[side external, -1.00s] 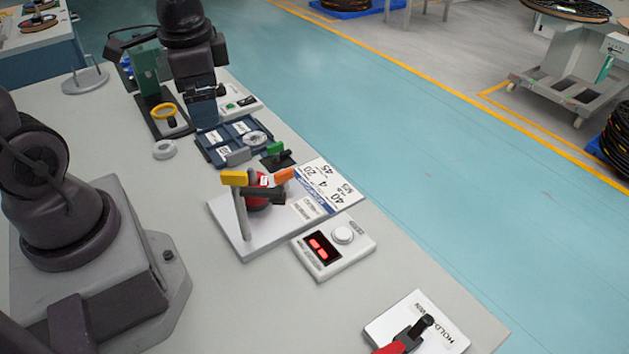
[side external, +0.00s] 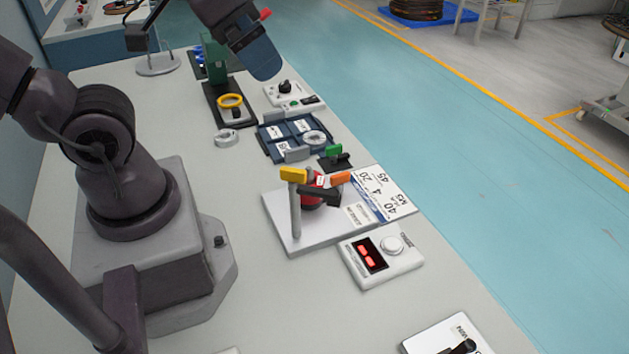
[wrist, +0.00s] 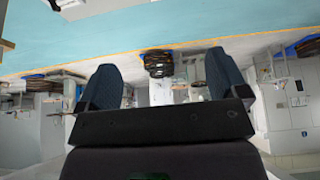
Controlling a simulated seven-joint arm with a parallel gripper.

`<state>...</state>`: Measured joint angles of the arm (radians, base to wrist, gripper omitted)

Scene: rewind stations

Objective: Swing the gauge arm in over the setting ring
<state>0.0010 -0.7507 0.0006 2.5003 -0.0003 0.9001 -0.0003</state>
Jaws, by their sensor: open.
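A pale plate (side external: 290,238) carries an upright post with a yellow top (side external: 293,175), a dark arm (side external: 318,195) with an orange tip (side external: 341,178), and a red labelled part (side external: 313,187) partly hidden behind the arm. This looks like the gauge station. I cannot tell which ring is the setting ring: a yellow ring (side external: 230,100) is on a black stand, a grey ring (side external: 226,137) lies on the table, and another ring (side external: 313,137) sits on the blue tray. My gripper (side external: 264,62) is raised beyond the tray, tilted. In the wrist view its fingers (wrist: 160,65) are apart and empty.
A readout box (side external: 381,259) with red digits and a white knob stands in front of the plate. A blue tray (side external: 268,145), a small green-handled clamp (side external: 334,155) and a white switch box (side external: 292,97) stand behind. Bare table lies left of the plate.

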